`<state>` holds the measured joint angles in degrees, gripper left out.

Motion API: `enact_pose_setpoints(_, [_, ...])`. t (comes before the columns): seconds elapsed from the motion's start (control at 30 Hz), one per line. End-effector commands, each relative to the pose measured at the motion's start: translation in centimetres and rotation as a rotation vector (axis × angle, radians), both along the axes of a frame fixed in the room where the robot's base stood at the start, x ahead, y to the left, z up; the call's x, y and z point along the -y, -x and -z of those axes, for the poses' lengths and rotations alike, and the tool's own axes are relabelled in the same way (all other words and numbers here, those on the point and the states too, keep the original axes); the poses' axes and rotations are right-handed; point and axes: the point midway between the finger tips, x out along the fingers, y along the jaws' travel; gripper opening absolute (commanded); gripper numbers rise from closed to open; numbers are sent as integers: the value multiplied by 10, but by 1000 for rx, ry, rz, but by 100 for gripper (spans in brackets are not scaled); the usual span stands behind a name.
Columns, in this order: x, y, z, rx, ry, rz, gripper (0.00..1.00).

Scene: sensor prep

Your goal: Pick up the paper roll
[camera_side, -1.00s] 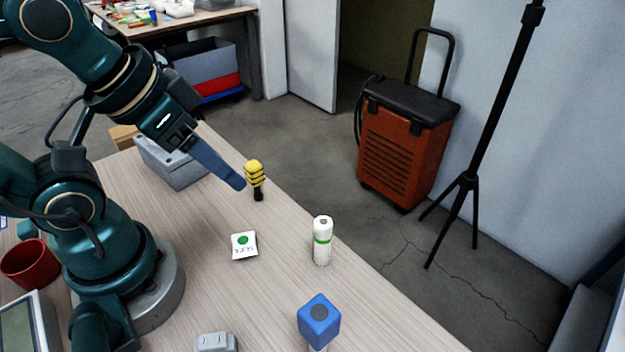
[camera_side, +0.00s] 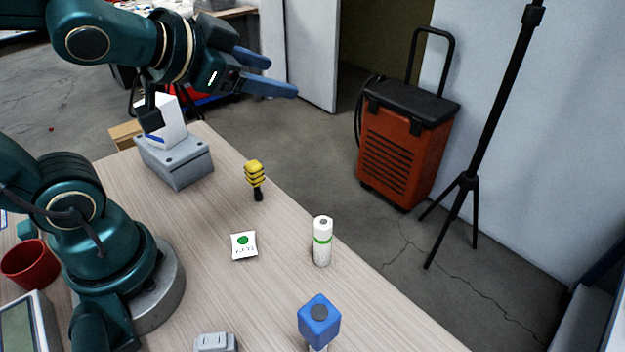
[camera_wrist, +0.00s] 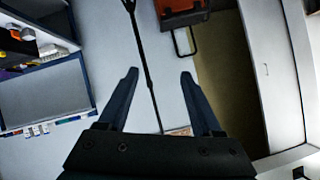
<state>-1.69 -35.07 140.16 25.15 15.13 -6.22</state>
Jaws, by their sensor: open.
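A slim white cylinder (camera_side: 322,252) with a green band and a grey spot on top stands upright on the table, right of centre in the side view. It looks the most like a roll, but I cannot tell for certain that it is the paper roll. My gripper (camera_side: 282,76) is raised high at the back, up and left of the cylinder and well apart from it. Its two blue fingers are spread and empty. In the wrist view my gripper (camera_wrist: 159,74) has only the far room between its fingers; the cylinder is not there.
On the table (camera_side: 215,305) are a white packet (camera_side: 244,252), a yellow-and-black item (camera_side: 255,175), a blue-topped block (camera_side: 319,318), a red cup (camera_side: 27,263) and a grey box (camera_side: 176,165) with a white object (camera_side: 174,122). A red cart (camera_side: 402,150) and tripod (camera_side: 467,180) stand beyond.

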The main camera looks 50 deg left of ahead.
Motion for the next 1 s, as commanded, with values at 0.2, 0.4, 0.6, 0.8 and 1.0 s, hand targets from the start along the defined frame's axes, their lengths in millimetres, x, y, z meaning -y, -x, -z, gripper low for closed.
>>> enact_pose_setpoints(0.2, [23, -58, -7, 174, -213, 318, 66])
enact_pose_setpoints(0.4, [68, -65, 39, 175, -206, 738, 66])
enact_pose_setpoints(0.6, [95, -22, 96, 77, 14, 1098, 66])
enact_pose_setpoints(0.8, [96, 23, 133, -28, 266, 1259, 66])
enact_pose_setpoints(1.0, [88, 30, 154, -86, 363, 1220, 66])
